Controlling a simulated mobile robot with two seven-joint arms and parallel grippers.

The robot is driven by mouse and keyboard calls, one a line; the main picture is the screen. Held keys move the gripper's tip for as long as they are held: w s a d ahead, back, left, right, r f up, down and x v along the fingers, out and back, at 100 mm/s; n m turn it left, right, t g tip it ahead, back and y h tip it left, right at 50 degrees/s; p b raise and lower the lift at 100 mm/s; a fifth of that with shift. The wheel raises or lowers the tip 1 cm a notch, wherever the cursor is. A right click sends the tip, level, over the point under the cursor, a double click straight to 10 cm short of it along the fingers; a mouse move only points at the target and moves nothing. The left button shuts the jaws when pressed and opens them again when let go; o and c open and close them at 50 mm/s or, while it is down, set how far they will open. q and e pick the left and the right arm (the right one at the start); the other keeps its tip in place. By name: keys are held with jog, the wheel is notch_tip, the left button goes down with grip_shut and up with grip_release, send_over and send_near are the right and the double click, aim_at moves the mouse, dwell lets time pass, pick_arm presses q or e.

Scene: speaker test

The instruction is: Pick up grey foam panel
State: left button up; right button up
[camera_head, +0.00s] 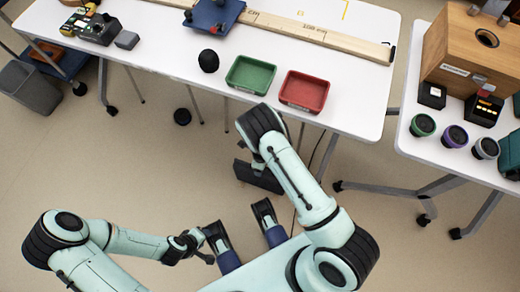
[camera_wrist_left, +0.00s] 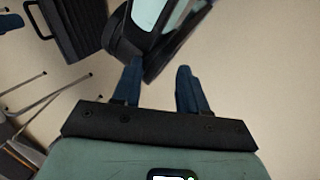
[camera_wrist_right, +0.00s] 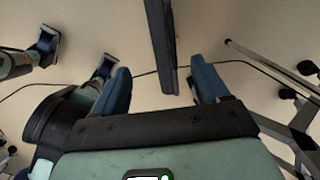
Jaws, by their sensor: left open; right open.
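The dark grey foam panel (camera_head: 258,177) shows partly under my right arm in the head view, which hides some of it. In the left wrist view the panel (camera_wrist_left: 70,28) has a ridged face and a loop handle at top left. In the right wrist view the panel (camera_wrist_right: 163,45) is seen nearly edge-on, its near end between the fingertips of my open right gripper (camera_wrist_right: 160,66), with gaps at both sides. My left gripper (camera_wrist_left: 160,66) is open and empty, apart from the panel. What supports the panel is not clear.
A white table (camera_head: 150,40) at the back holds a green tray (camera_head: 250,74), a red tray (camera_head: 304,91) and a long wooden ruler (camera_head: 320,36). A second table (camera_head: 440,150) at right bears a wooden box (camera_head: 478,50). Table legs and a cable cross the floor.

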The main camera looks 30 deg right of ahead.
jog(key=b, duration=0.2)
send_over(261, 178)
jog(key=w, duration=0.2)
jog(key=f, duration=0.8)
jog(key=shift+d+f, duration=0.1)
jog(key=shift+d, duration=0.25)
notch_tip(261, 178, down, 5)
jog(key=shift+d+f+b, duration=0.1)
jog(key=shift+d+b, duration=0.05)
jog(key=shift+b, duration=0.65)
pick_arm(q)
jog(key=w+a+f+t, duration=0.2)
jog(key=w+a+f, duration=0.1)
jog(key=w+f, duration=0.1)
jog(key=shift+w+f+n+y, duration=0.2)
jog(key=shift+w+n+y, duration=0.15)
jog(key=shift+w, duration=0.55)
pick_arm(e)
grip_shut()
